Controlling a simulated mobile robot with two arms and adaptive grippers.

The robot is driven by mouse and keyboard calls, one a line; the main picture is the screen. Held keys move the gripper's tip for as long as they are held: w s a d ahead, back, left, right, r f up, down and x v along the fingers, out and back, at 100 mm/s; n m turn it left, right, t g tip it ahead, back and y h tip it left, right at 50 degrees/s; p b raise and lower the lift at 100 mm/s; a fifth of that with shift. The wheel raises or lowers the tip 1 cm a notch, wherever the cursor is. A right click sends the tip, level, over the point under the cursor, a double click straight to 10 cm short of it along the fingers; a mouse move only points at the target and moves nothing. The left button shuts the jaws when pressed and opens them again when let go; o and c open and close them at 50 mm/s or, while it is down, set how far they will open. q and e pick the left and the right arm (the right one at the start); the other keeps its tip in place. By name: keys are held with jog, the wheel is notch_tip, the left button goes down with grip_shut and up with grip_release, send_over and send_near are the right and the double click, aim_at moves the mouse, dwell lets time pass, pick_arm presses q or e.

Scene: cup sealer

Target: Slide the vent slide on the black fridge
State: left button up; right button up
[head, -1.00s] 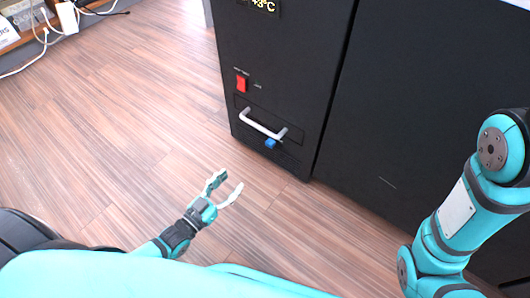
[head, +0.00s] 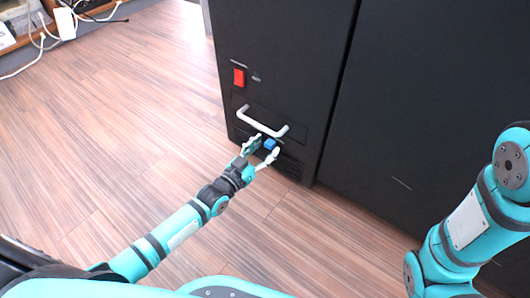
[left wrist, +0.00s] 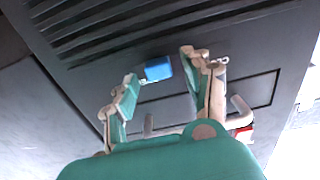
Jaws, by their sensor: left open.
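The black fridge (head: 285,60) stands ahead. The vent slide is a small blue knob (head: 270,144) low on its front, below the white handle (head: 262,122). In the left wrist view the blue knob (left wrist: 158,68) sits beside the dark vent slats (left wrist: 110,30). My left gripper (head: 266,150) is open, with its fingertips on either side of the knob in the head view. In the left wrist view the knob shows between and just beyond the open fingers (left wrist: 160,80); I cannot tell whether either finger touches it. My right gripper is out of view.
A red switch (head: 239,77) is on the fridge front above the handle. A large black panel (head: 430,90) stands to the right. White cables and a power strip (head: 65,23) lie at the upper left. The wooden floor (head: 110,130) at left is clear.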

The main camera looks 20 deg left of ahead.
pick_arm(q)
jog(key=shift+w+d, duration=0.1)
jog(key=shift+w, duration=0.1)
grip_shut()
dwell(0.3)
